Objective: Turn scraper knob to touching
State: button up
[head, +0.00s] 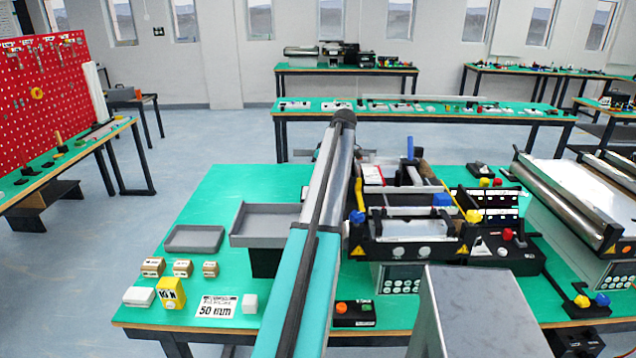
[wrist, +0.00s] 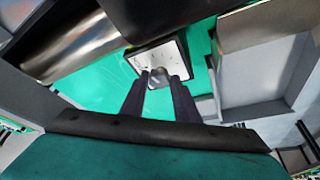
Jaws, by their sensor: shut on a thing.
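In the wrist view, the scraper knob appears as a small grey knob (wrist: 157,80) in front of a white square dial plate (wrist: 155,60) with a dark border and small marks. My gripper (wrist: 160,77) has its two dark fingers shut on this knob, one on each side. The marks on the plate are too small to read, so the knob's setting cannot be told. Whether the scraper touches the roller (wrist: 75,48) is not clear. In the head view, my arm hides my gripper and the knob.
In the wrist view, a grey tray-like box (wrist: 255,95) stands close on the right. In the head view, grey trays (head: 195,239) and small blocks (head: 171,293) lie left of my arm. The mini conveyor (head: 412,250) stands to its right. The green table's left side is partly clear.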

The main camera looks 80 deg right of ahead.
jog(key=o, duration=1)
jog(key=shift+d, duration=0.15)
jog(key=shift+o, duration=0.2)
jog(key=shift+r, duration=0.15)
jog(key=b+v, duration=0.3)
jog(key=v, duration=1)
jog(key=shift+r, duration=0.3)
jog(key=shift+s, duration=0.15)
